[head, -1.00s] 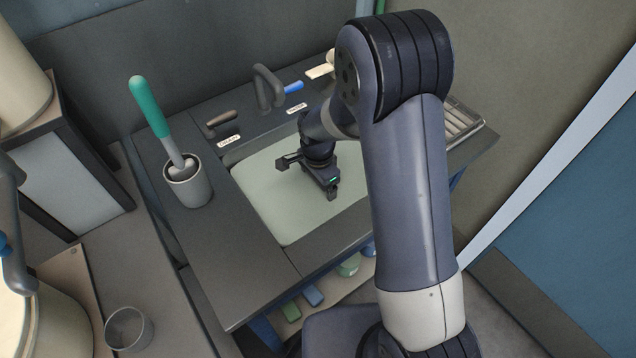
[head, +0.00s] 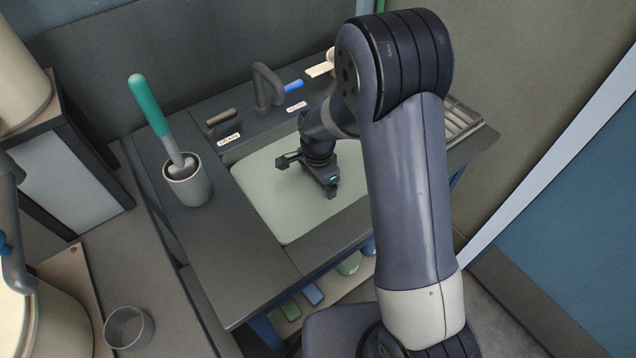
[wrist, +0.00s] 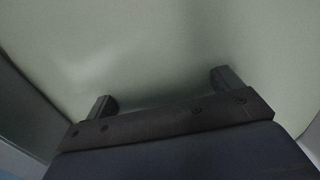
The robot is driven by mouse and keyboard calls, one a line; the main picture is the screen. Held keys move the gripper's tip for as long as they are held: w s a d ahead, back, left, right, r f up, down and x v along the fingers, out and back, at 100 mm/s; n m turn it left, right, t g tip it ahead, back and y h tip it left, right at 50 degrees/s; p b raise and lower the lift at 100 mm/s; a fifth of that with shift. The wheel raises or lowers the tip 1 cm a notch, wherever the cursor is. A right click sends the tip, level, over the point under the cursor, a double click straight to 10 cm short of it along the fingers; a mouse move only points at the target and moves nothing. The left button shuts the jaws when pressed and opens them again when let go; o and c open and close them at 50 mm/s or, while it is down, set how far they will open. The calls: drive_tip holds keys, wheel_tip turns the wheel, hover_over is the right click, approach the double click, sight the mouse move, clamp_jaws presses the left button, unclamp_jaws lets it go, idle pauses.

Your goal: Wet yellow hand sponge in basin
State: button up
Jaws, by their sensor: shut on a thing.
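The pale green basin (head: 262,205) is set into the dark counter. My gripper (head: 307,178) points down inside it, at the level of the pale surface. In the wrist view my gripper (wrist: 165,92) shows two dark fingers set wide apart, their tips ending at the pale surface. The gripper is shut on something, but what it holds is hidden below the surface. No yellow sponge shows in either view.
A grey cup with a green-handled brush (head: 187,182) stands on the counter left of the basin. A tap (head: 268,85) and a blue lever (head: 292,87) are behind it. A dish rack (head: 462,124) is at the right.

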drive_tip(key=shift+r, duration=0.15)
wheel_tip(320, 180, up, 15)
drive_tip(key=p, duration=1)
drive_tip(key=shift+d+f, duration=0.1)
drive_tip(key=shift+f, duration=0.1)
